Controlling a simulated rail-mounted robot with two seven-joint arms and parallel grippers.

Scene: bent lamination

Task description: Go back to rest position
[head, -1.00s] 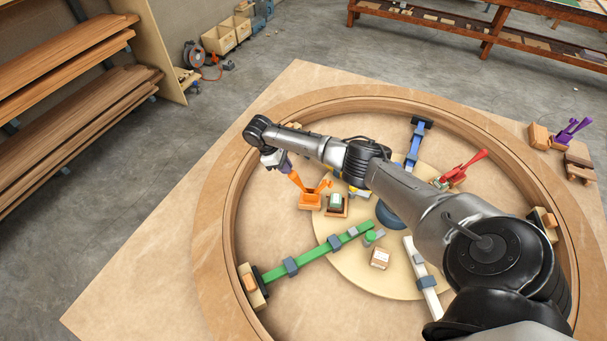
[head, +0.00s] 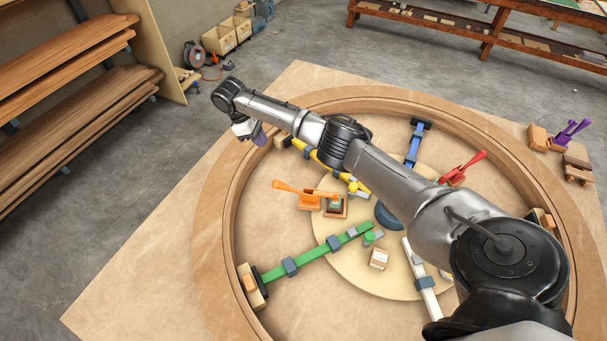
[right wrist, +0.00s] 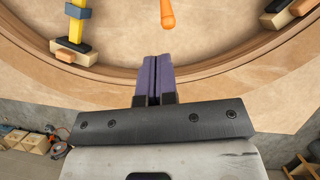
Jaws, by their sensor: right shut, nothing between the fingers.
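My right gripper (head: 259,136) hangs above the left rim of the round wooden form, at the end of my right arm, which reaches across from the lower right. In the right wrist view its purple fingers (right wrist: 154,82) are together with nothing between them. The orange toggle clamp (head: 309,200) stands on the form's floor, its handle (head: 291,188) lying low and pointing left. The handle tip also shows in the right wrist view (right wrist: 167,14), apart from the fingers. My left gripper is not in view.
A bent wooden ring (head: 247,165) surrounds green (head: 318,255), yellow, blue (head: 414,145) and white (head: 423,285) clamp bars. A red clamp (head: 460,172) stands at the right and a purple clamp (head: 571,134) outside the ring. Stacked planks (head: 70,110) fill the left rack. Grey floor between is open.

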